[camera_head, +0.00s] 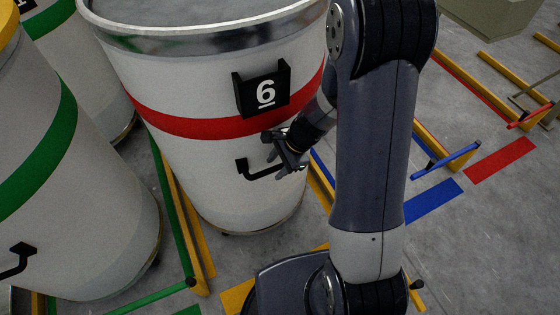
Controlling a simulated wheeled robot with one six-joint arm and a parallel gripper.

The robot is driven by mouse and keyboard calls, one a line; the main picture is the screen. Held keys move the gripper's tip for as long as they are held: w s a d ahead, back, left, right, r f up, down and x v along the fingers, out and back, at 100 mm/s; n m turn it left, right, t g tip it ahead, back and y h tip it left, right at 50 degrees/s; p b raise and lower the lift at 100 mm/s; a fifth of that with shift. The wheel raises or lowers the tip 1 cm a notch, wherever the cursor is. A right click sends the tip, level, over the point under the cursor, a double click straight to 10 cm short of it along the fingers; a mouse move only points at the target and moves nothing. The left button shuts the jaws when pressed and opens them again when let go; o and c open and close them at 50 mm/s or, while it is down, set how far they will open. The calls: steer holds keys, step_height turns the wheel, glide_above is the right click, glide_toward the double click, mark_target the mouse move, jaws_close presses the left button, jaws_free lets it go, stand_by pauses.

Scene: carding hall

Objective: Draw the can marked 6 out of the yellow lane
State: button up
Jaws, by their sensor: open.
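The can marked 6 (200,165) is a tall off-white drum with a red band and a metal rim. A yellow floor patch (238,297) lies in front of the can, partly hidden by my arm.
Green-banded cans (75,190) stand close on the left, one with its own black handle (18,260). A green-sided rail (172,215) runs beside can 6. Blue (433,202) and red (500,160) floor patches and rails lie right. Bare floor shows at right front.

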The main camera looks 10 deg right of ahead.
jaws_close()
stand_by(0.4)
stand_by(1.0)
